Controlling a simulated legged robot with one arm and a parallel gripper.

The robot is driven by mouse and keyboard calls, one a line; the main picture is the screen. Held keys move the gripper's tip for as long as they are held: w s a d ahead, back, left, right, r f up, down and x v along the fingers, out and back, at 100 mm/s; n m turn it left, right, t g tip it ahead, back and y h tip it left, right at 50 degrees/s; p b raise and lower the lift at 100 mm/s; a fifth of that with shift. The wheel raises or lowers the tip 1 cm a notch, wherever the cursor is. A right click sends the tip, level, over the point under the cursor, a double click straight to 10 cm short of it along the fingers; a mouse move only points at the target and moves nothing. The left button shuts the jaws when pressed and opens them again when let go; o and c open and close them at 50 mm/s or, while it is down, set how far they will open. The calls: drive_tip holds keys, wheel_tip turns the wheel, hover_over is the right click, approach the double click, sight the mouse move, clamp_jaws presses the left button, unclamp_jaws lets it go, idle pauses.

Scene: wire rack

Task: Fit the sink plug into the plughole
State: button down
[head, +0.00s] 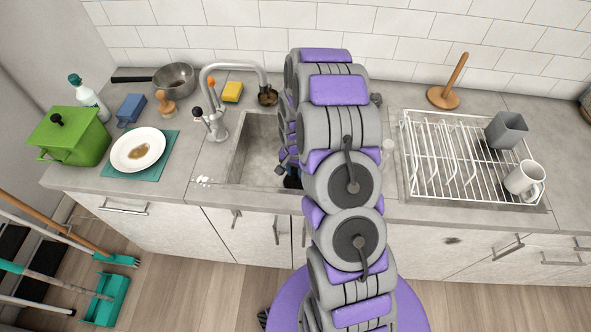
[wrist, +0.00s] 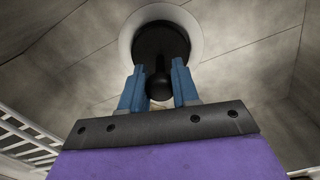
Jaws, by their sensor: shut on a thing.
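The black sink plug (wrist: 160,42) shows in the wrist view, a round disc with a knob standing towards me. My gripper (wrist: 158,72) has its two blue fingers shut on the knob. The plughole (wrist: 198,40) is a pale ring around the plug's disc in this view. The plug lines up with the ring, but I cannot tell whether it is seated or just above it. In the head view the sink (head: 257,150) is a grey basin left of my arm. My arm hides its right part, the plug and the plughole there.
The tap (head: 215,100) arches over the sink's back left, with a dark cup-like piece (head: 267,96) by its spout. A yellow sponge (head: 232,91) lies behind the sink. A wire rack (head: 430,150) with a grey cup (head: 506,130) and white mug (head: 525,180) stands right.

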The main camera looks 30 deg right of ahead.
drive_tip(key=shift+a+f, duration=0.1)
drive_tip(key=shift+f, duration=0.7)
idle(0.9)
drive_tip(key=c, duration=0.8)
unclamp_jaws()
drive_tip(key=shift+o, duration=0.2)
drive_tip(key=shift+r, duration=0.15)
drive_tip(key=shift+r+p, duration=1.45)
drive_tip(key=shift+r, duration=3.4)
